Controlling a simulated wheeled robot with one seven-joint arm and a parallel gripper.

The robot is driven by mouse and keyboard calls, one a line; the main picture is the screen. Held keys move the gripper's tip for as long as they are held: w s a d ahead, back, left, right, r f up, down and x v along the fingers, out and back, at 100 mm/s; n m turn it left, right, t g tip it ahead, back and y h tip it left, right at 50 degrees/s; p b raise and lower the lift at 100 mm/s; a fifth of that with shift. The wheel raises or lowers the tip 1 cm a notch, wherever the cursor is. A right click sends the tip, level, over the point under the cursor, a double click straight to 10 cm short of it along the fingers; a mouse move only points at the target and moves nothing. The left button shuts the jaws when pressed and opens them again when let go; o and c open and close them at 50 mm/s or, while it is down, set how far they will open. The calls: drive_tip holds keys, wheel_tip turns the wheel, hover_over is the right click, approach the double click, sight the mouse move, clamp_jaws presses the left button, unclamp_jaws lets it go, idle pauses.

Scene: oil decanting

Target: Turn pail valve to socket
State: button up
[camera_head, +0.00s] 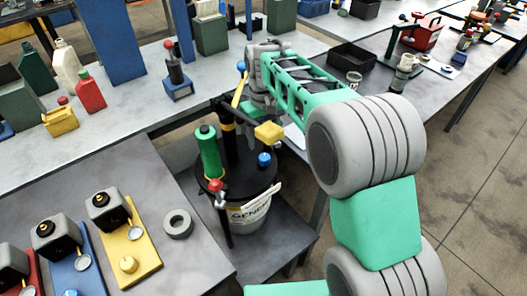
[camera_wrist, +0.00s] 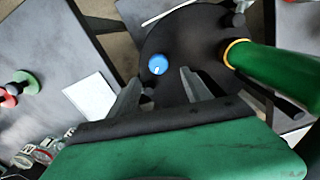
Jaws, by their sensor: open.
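The pail (camera_head: 250,222), white with a printed label, stands on a low dark stand. Its black lid (camera_head: 262,182) carries a dark upright column with an orange band, a yellow block (camera_head: 268,131), a blue knob (camera_head: 264,160), a red-topped piece (camera_head: 215,184) and a green cylinder (camera_head: 208,152). Which part is the valve or the socket I cannot tell. In the wrist view my gripper (camera_wrist: 160,78) is open over the black lid (camera_wrist: 190,30). A blue knob (camera_wrist: 158,64) shows between its fingertips, apart from both. The green cylinder (camera_wrist: 275,72) lies right of them. In the head view the fingers are not clear.
A grey bench on the left holds several square units on coloured plates and a grey ring (camera_head: 177,223). The long table behind bears a red-knobbed post (camera_head: 176,78), bottles and a black tray (camera_head: 352,56). The floor at right is clear.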

sight(264, 156)
wheel_tip(264, 156, down, 8)
drive_tip(key=shift+d+r+p, duration=0.15)
drive_tip(key=shift+r+p, duration=0.05)
drive_tip(key=shift+p, duration=0.15)
drive_tip(key=shift+c, duration=0.5)
clamp_jaws()
